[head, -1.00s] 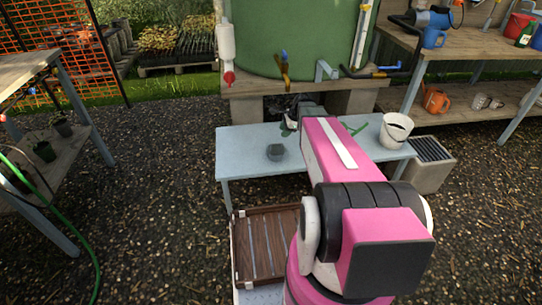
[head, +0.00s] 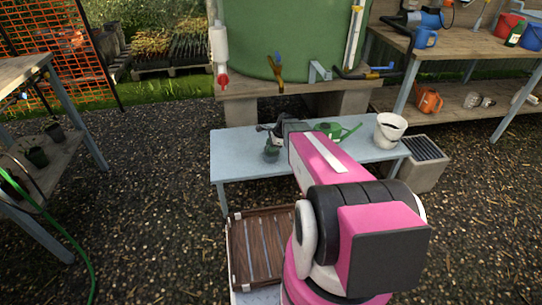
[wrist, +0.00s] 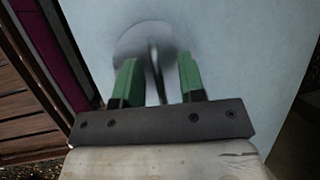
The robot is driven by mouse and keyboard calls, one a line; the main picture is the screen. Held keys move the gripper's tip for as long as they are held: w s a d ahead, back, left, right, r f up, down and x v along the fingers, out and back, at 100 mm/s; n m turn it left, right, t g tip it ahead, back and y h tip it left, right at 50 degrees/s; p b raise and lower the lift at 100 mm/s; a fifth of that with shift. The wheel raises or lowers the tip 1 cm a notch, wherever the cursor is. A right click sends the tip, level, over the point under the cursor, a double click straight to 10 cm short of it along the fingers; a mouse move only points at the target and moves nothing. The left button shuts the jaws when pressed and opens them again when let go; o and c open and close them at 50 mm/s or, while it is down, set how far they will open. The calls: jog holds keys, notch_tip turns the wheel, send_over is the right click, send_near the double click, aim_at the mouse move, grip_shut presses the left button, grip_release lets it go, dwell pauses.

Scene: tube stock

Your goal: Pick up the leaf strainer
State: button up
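The leaf strainer (wrist: 140,40) shows in the wrist view as a grey round shape with a thin dark upright part between my fingers. It is on the pale blue table (head: 235,165). In the head view the strainer is mostly hidden by my gripper (head: 270,149). In the wrist view my gripper (wrist: 158,62) has its two green fingers apart, one on each side of the thin part. I see gaps beside it, so the fingers do not grip it. The strainer's lower edge is hidden behind the fingers.
A green watering can (head: 335,131) and a white bucket (head: 389,130) stand on the table to the right of my gripper. A brown slatted crate (head: 258,248) lies in front of the table. The table's left part is clear.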

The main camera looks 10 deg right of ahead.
grip_shut()
jog(key=shift+r, duration=0.1)
